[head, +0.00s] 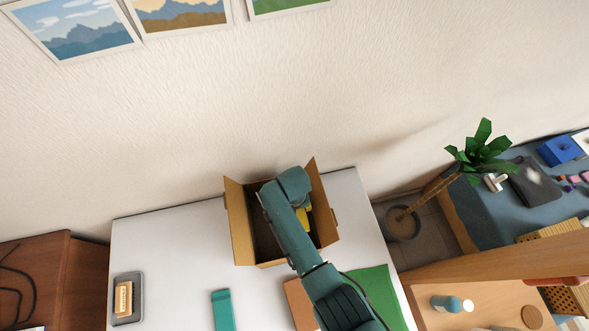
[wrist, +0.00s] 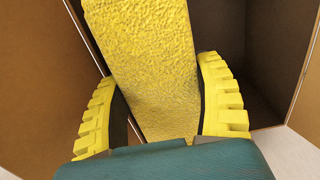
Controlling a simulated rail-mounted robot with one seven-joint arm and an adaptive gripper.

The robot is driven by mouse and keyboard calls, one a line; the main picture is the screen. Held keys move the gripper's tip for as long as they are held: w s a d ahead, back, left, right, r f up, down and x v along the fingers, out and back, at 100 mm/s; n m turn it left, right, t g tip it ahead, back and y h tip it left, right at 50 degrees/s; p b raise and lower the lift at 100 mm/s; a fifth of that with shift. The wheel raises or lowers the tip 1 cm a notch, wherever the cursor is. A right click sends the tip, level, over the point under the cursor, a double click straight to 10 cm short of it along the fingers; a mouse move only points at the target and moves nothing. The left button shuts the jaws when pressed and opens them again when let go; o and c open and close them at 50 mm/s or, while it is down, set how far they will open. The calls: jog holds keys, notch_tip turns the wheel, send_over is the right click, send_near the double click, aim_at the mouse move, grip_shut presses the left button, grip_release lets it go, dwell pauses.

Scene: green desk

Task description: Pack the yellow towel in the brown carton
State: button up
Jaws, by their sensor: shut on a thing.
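The brown carton (head: 241,232) stands open on the white desk top, its flaps spread out. My arm reaches over it, and my gripper (wrist: 160,95) is inside or just above its opening. In the wrist view the yellow towel (wrist: 155,60), rough and textured, lies between my two yellow fingers, and my gripper is shut on it. A small yellow patch (head: 303,216) shows beside my arm inside the carton in the head view; I cannot tell if it is towel or finger. Carton walls (wrist: 278,50) surround the towel in the wrist view. The towel's far end is out of frame.
On the desk (head: 170,245) are a grey tray (head: 126,298) with a tan item at the left, a teal object (head: 222,310) at the front, and a green sheet (head: 375,290) at the right. The wall stands behind the carton. The desk left of the carton is mostly clear.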

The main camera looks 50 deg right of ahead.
dwell(0.4)
jog(key=o, duration=1.3)
jog(key=shift+c, duration=1.4)
notch_tip(320, 180, up, 17)
jog(key=p, duration=1.6)
jog(key=shift+f, duration=0.2)
